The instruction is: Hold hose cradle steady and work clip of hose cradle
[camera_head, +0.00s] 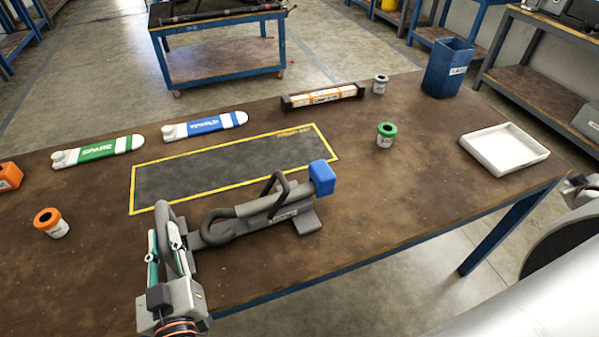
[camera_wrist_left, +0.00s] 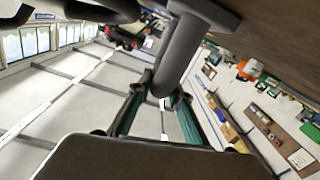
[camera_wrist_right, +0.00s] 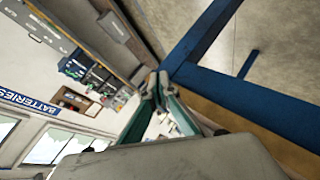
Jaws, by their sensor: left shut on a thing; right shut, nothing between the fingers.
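The hose cradle (camera_head: 262,210) is a dark grey frame with a blue block (camera_head: 321,178) at its right end. I cannot tell which part is the clip. My left gripper (camera_head: 165,240) is shut on the grey loop, which also shows between its fingers in the left wrist view (camera_wrist_left: 178,60). My right gripper (camera_wrist_right: 157,85) is shut and empty, away from the cradle and off the table's right side.
The mat (camera_head: 160,184) is otherwise bare. A green-topped jar (camera_head: 386,135), a white tray (camera_head: 503,150) and a blue bin (camera_head: 448,68) stand right. The front right table is clear.

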